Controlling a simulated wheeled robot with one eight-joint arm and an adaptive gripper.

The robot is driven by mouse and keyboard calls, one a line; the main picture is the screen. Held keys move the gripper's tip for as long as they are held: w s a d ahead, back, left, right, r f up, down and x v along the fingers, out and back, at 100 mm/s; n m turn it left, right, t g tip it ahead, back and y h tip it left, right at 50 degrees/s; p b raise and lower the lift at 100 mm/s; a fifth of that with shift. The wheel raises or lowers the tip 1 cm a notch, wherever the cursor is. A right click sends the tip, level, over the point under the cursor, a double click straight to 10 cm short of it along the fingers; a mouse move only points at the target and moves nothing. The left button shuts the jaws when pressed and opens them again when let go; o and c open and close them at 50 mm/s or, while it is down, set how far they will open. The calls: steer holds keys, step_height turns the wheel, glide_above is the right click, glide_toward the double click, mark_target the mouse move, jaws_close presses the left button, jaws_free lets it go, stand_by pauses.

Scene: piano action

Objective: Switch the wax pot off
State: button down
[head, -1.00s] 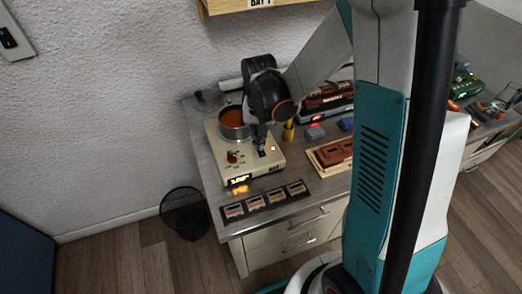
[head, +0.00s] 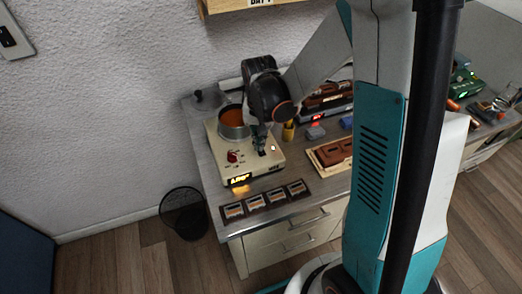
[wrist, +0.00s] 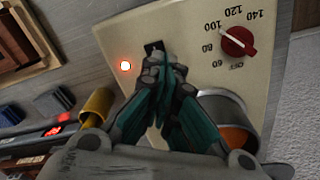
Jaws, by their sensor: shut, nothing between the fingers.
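The wax pot is a cream box (head: 210,140) with a metal pot of orange wax (head: 233,122) on top, at the left end of the bench. Its face carries a red knob (wrist: 237,41) with numbers and OFF around it; the knob's pale mark points near 100. A lit amber display (head: 239,180) is on its front edge. A small black switch (wrist: 152,46) sits beside a glowing red light (wrist: 125,66). My gripper (wrist: 158,58) is shut and empty, its fingertips at the switch and partly hiding it. I cannot tell whether they touch it or which way it is set.
A strip of small framed pieces (head: 266,202) lies along the bench's front edge. A wooden tray with a brown block (head: 332,153) is to the right. A black wire bin (head: 184,212) is on the floor.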

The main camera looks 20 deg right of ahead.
steer(key=shift+f+b, duration=0.55)
steer(key=shift+f, duration=0.15)
steer(key=shift+r, duration=0.15)
stand_by(0.3)
steer(key=shift+r+p, duration=2.3)
steer(key=shift+r, duration=1.1)
steer(key=s+r+n+t+b, duration=0.6)
steer(key=s+r, duration=0.4)
steer(key=s, duration=0.5)
steer(key=shift+r+t+b, duration=0.15)
steer(key=shift+t+b, duration=0.3)
steer(key=shift+t, duration=0.15)
